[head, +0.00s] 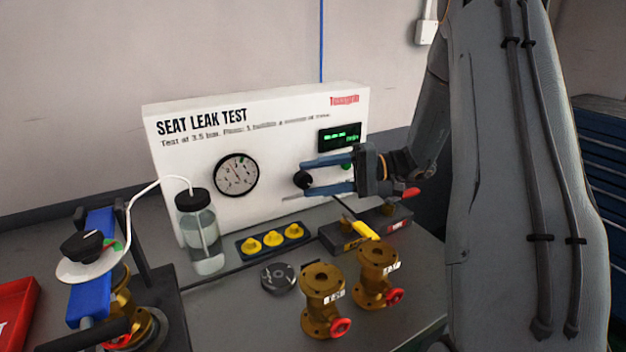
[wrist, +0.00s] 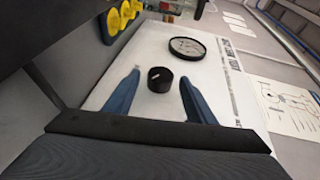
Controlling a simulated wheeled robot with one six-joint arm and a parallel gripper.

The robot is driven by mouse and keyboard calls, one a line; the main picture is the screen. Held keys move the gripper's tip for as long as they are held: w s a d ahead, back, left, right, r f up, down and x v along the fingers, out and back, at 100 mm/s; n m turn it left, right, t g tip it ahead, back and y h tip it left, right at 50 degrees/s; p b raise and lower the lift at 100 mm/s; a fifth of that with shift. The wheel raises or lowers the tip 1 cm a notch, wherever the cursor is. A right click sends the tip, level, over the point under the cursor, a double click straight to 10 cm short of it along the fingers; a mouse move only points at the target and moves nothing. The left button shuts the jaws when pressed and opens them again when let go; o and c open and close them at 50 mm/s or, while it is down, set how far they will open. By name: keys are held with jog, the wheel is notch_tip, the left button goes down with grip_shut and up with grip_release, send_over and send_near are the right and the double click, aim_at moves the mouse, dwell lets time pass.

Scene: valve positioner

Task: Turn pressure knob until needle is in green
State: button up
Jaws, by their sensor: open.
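The black pressure knob (head: 303,179) sits on the front of the white "SEAT LEAK TEST" panel (head: 285,125). In the wrist view the knob (wrist: 160,80) lies between the two blue fingers of my gripper (wrist: 160,88), with a gap on each side. My gripper (head: 318,175) is open in front of the panel, one finger above the knob and one below. The round gauge (head: 236,175) is left of the knob; its needle and any green zone are too small to read. The gauge (wrist: 187,48) also shows in the wrist view.
A bottle (head: 203,235) with a white tube stands before the panel. A tray of yellow caps (head: 273,241), a dark disc (head: 278,277) and two brass valves (head: 322,297) (head: 377,272) stand on the grey bench. A clamp fixture (head: 97,250) is at left. A green-lit display (head: 340,136) is above my gripper.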

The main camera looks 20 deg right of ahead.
jog(key=f+v, duration=0.1)
jog(key=v, duration=0.6)
jog(key=shift+r+b, duration=0.4)
jog(key=shift+r, duration=0.1)
